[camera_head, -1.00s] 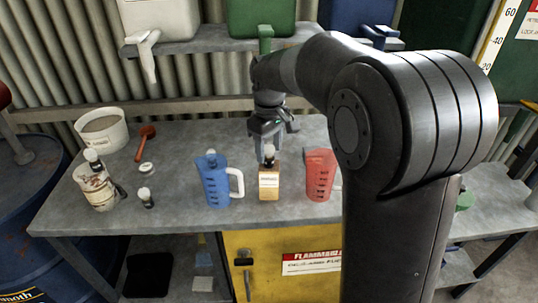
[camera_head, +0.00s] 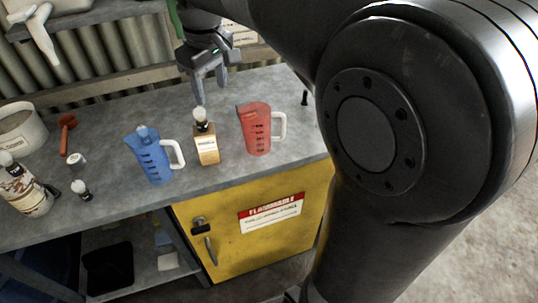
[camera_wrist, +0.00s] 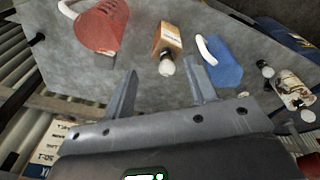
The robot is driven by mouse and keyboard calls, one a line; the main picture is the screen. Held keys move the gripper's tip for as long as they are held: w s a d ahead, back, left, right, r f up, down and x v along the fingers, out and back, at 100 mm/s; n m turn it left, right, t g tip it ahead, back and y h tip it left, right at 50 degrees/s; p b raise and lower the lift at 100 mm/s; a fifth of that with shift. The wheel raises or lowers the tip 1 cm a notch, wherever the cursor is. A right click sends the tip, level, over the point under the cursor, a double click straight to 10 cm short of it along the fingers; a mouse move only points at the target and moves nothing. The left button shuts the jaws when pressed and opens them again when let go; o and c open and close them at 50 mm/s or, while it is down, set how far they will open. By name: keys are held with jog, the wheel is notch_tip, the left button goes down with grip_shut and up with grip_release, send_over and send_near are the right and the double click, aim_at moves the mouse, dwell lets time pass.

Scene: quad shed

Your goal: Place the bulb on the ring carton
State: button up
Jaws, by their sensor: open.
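A white bulb with a black base (camera_head: 201,115) stands upright on top of the tan carton (camera_head: 207,150), between the blue and red jugs. In the wrist view the bulb (camera_wrist: 166,66) shows at the end of the carton (camera_wrist: 168,37), in line with the gap between my fingers. My gripper (camera_head: 210,92) is open and empty above and behind the carton, its fingertips near the bulb but apparently apart from it. It also shows in the wrist view (camera_wrist: 164,76). The carton's top is mostly hidden under the bulb's base.
A blue jug (camera_head: 153,160) stands left of the carton, a red jug (camera_head: 255,132) right. Further left are a labelled bottle (camera_head: 25,192), another small bulb (camera_head: 80,187), a red scoop (camera_head: 67,130) and a white tub (camera_head: 18,132). Bare bench (camera_head: 140,107) lies behind the jugs.

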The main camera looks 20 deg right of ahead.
jog(key=s+d+f+m+t, duration=0.2)
jog(key=s+d+f+m, duration=0.1)
jog(key=s, duration=0.7)
jog(key=s+d+f+m+t, duration=0.2)
jog(key=s+d+f+m, duration=0.1)
jog(key=s, duration=0.6)
jog(key=shift+s+d+f+m, duration=0.35)
jog(key=shift+s+f+m, duration=0.05)
jog(key=shift+f, duration=0.05)
